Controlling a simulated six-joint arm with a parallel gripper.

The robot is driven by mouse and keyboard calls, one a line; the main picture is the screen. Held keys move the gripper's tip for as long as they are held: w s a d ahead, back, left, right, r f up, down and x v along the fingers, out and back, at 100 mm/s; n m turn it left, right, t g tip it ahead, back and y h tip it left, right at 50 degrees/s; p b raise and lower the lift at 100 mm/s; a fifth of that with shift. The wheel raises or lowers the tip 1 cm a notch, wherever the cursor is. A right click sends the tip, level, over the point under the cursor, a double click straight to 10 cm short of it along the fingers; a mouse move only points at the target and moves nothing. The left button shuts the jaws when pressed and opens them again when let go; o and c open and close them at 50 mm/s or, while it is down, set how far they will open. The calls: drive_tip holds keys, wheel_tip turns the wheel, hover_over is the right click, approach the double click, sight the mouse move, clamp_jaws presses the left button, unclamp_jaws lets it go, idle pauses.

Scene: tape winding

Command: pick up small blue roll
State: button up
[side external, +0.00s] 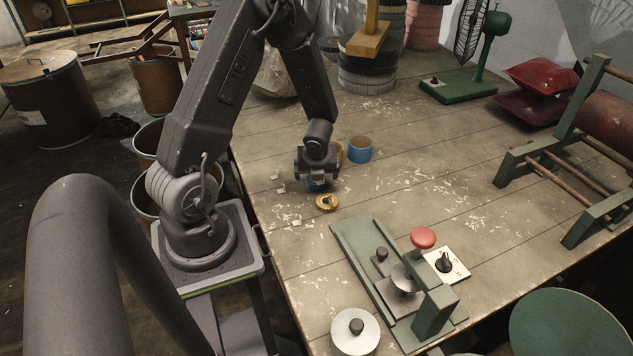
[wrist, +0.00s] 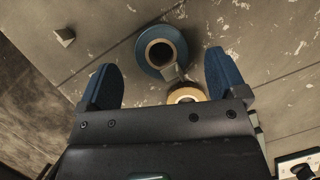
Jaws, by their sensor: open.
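In the wrist view a small blue roll (wrist: 146,65) with a brown core stands on the table between my two blue fingertips, apart from both. A yellow roll (wrist: 187,94) sits close by it, partly hidden by my gripper body. My gripper (wrist: 162,60) is open and empty, above the blue roll. In the side view my gripper (side external: 317,180) is low over the table and hides most of what is under it; only a bit of blue shows there. The yellow roll (side external: 326,203) lies just in front of it.
A larger blue roll (side external: 360,150) stands behind and to the right of my gripper, with a tan roll (side external: 341,152) partly hidden beside it. Small pale scraps (side external: 281,188) lie to the left. A green winding fixture (side external: 352,243) with a red knob stands in front.

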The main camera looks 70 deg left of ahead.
drive_tip(key=shift+x, duration=1.5)
drive_tip(key=shift+d, duration=0.1)
drive_tip(key=c, duration=1)
drive_tip(key=shift+r, duration=0.2)
